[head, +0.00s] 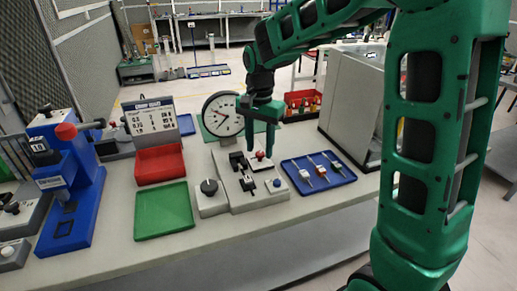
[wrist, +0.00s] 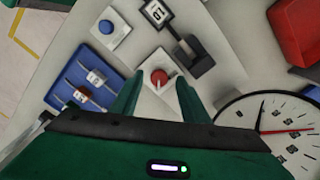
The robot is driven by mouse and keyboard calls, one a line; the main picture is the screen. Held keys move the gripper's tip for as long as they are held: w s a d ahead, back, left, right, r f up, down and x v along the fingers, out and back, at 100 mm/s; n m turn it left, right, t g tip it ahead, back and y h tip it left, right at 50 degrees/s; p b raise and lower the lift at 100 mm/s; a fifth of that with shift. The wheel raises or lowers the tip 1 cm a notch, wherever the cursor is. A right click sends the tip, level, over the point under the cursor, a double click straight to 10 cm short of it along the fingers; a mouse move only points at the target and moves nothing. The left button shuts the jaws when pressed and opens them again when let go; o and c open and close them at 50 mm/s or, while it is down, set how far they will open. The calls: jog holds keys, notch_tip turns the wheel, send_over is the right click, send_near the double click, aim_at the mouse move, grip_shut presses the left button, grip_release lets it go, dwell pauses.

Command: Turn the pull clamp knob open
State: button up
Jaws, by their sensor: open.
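A small red knob (head: 260,154) sits on the light grey test fixture (head: 244,200) on the bench. In the wrist view the red knob (wrist: 158,76) stands on a pale square plate, with a short pointer-like part beside it. My gripper (head: 260,148) points down over the knob with its fingers apart. In the wrist view the fingertips of my gripper (wrist: 159,84) lie on either side of the knob, with pale gaps showing; I cannot tell their exact height above it. A black clamp-like part with a small label (wrist: 185,48) stands beside the knob.
A blue tray (head: 318,172) with several small parts lies right of the fixture. A blue button (head: 277,183) and black dial (head: 209,187) are in front. A round gauge (head: 222,114) and grey cabinet (head: 352,108) stand close by. A green tray (head: 164,210) lies left.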

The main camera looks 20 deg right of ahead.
jog(key=shift+f, duration=0.55)
grip_shut()
